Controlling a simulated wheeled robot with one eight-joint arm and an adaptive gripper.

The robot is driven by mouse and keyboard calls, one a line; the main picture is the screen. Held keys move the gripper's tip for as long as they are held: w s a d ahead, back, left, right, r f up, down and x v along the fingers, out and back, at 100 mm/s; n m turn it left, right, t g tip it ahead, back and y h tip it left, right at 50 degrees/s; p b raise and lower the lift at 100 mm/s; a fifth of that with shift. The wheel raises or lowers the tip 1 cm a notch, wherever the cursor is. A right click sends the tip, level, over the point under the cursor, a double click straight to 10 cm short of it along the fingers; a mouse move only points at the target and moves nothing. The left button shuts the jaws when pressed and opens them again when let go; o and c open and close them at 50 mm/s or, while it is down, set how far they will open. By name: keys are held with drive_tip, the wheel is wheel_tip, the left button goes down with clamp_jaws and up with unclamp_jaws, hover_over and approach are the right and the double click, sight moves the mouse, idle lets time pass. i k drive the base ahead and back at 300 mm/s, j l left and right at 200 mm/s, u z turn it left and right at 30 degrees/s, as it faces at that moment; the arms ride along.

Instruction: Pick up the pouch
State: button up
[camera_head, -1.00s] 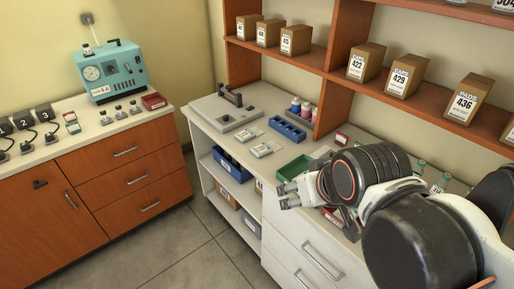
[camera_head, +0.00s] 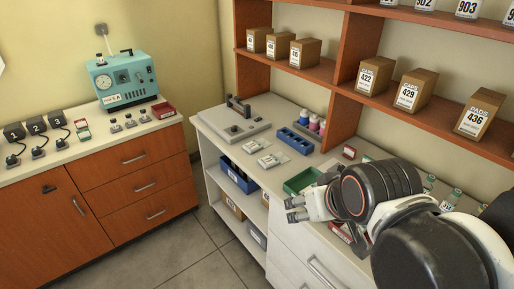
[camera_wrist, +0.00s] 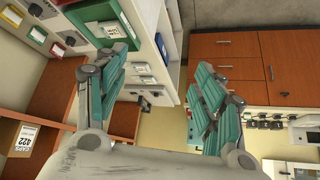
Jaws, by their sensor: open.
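Two small flat pale packets with grey-green parts lie on the white counter, a nearer one (camera_head: 271,160) and a farther one (camera_head: 256,146). They look most like the pouch; I cannot tell which one is meant. In the wrist view pale packets also show, one near the top (camera_wrist: 112,30) and one beyond the left finger (camera_wrist: 139,82). My gripper (camera_head: 291,209) is open and empty, near the counter's front edge, on the near side of the green tray and apart from the packets. Its two teal-padded fingers stand wide apart in the wrist view (camera_wrist: 160,88).
A green tray (camera_head: 289,188) stands between my gripper and the packets. A blue rack (camera_head: 294,144) and a grey device (camera_head: 232,132) stand behind. Shelves with labelled boxes (camera_head: 410,92) rise at the back. A teal machine (camera_head: 123,82) stands on the left cabinet.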

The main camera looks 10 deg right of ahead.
sight(252, 147)
drive_tip(key=i+j+z, duration=0.2)
drive_tip(key=i+j, duration=0.55)
drive_tip(key=i+j+z, duration=0.2)
drive_tip(key=i+j, duration=0.6)
